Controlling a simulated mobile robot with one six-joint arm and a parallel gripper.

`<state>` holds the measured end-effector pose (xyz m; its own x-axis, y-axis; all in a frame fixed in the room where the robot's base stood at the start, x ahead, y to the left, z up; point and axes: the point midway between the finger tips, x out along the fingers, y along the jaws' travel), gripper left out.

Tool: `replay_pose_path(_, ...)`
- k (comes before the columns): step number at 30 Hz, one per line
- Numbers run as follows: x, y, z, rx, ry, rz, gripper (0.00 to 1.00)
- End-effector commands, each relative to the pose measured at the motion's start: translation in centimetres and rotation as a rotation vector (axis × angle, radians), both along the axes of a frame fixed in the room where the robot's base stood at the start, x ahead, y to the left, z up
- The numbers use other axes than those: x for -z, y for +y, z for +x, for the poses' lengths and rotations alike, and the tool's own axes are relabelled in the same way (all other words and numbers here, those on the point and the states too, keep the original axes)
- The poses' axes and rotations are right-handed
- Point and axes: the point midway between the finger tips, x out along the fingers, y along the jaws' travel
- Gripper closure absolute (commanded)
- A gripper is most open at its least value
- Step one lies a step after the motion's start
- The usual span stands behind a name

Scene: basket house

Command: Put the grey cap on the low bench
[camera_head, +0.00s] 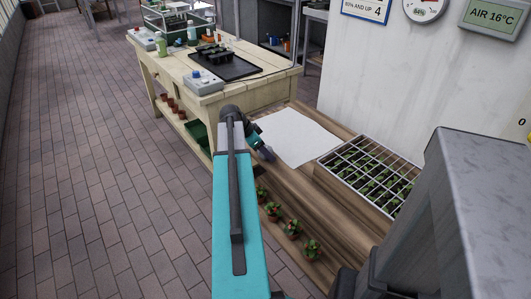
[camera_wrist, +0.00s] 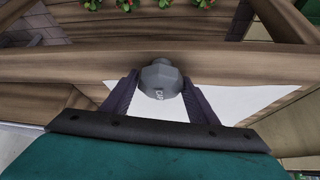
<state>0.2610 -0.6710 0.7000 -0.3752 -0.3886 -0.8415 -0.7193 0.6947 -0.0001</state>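In the head view my gripper (camera_head: 262,148) is over the left edge of the low bench (camera_head: 335,208), beside a white sheet (camera_head: 297,136). A small grey shape at its tip is probably the cap, too small to read clearly. The wooden bench edge (camera_wrist: 60,66) passes behind the cap in the wrist view. The gap between cap and bench cannot be judged.
A gridded seedling tray (camera_head: 372,172) stands on the bench at the right. Several small potted plants (camera_head: 291,229) line the bench's left side below. A pale work table (camera_head: 250,93) with a black tray stands behind. The brick floor (camera_head: 110,200) is clear at left.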

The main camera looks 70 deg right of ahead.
Motion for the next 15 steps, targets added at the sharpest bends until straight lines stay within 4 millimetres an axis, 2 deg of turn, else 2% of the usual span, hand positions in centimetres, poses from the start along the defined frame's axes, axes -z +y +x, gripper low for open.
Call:
replay_pose_path(1, -0.01, 0.00, 0.00, 0.000, 0.000, 0.000, 0.55)
replay_pose_path(4, -0.01, 0.00, 0.00, 0.000, 0.000, 0.000, 0.72)
replay_pose_path(6, -0.01, -0.01, 0.01, 0.000, 0.000, 0.000, 0.75)
replay_pose_path(15, -0.22, -0.01, 0.01, 0.000, 0.000, 0.000, 0.75)
